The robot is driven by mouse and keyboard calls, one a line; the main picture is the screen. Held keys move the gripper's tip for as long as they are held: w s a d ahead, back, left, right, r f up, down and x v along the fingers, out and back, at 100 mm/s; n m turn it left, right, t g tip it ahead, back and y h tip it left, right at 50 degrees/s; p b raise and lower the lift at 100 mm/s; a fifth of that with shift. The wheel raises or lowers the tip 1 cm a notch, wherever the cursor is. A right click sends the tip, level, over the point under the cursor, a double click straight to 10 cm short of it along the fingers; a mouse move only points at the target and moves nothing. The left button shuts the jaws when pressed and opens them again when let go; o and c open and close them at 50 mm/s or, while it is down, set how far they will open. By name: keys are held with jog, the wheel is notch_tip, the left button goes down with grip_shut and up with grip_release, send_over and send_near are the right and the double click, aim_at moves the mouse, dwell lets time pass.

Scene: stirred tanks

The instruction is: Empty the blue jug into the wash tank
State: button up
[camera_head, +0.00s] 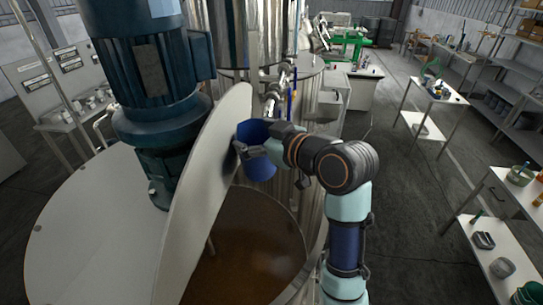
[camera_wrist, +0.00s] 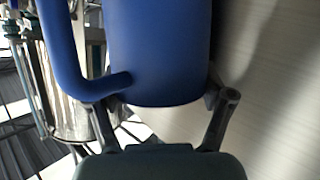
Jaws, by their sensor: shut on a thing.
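The blue jug (camera_head: 258,165) is held by my gripper (camera_head: 247,149) over the open side of a large steel tank (camera_head: 318,240). Brown liquid (camera_head: 250,245) shows inside this tank. In the wrist view, the blue jug (camera_wrist: 160,50) sits between both fingers of my gripper (camera_wrist: 160,100), its handle at the left. The jug is close to the raised pale lid half (camera_head: 205,180); I cannot tell whether they touch. The jug's mouth and contents are hidden, and no stream is visible. No label shows which tank is the wash tank.
A large blue motor (camera_head: 150,75) stands on the tank's fixed cover (camera_head: 90,240), left of the raised lid. Steel pipes and another tank (camera_head: 310,90) stand behind. Tables with small items (camera_head: 435,90) are at the right, with clear floor between.

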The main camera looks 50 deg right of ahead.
jog(key=shift+s+r+p, duration=0.2)
jog(key=shift+r+p, duration=0.35)
jog(key=shift+r, duration=0.1)
jog(key=shift+s+r+p, duration=0.15)
jog(key=shift+r+p, duration=0.4)
jog(key=shift+r, duration=0.1)
jog(key=shift+m, duration=0.3)
jog(key=s+a+r+m+g, duration=0.1)
jog(key=s+r, duration=0.2)
jog(key=s, duration=0.2)
jog(key=shift+a+y, duration=0.4)
jog(key=shift+s, duration=0.1)
jog(key=shift+r, duration=2.5)
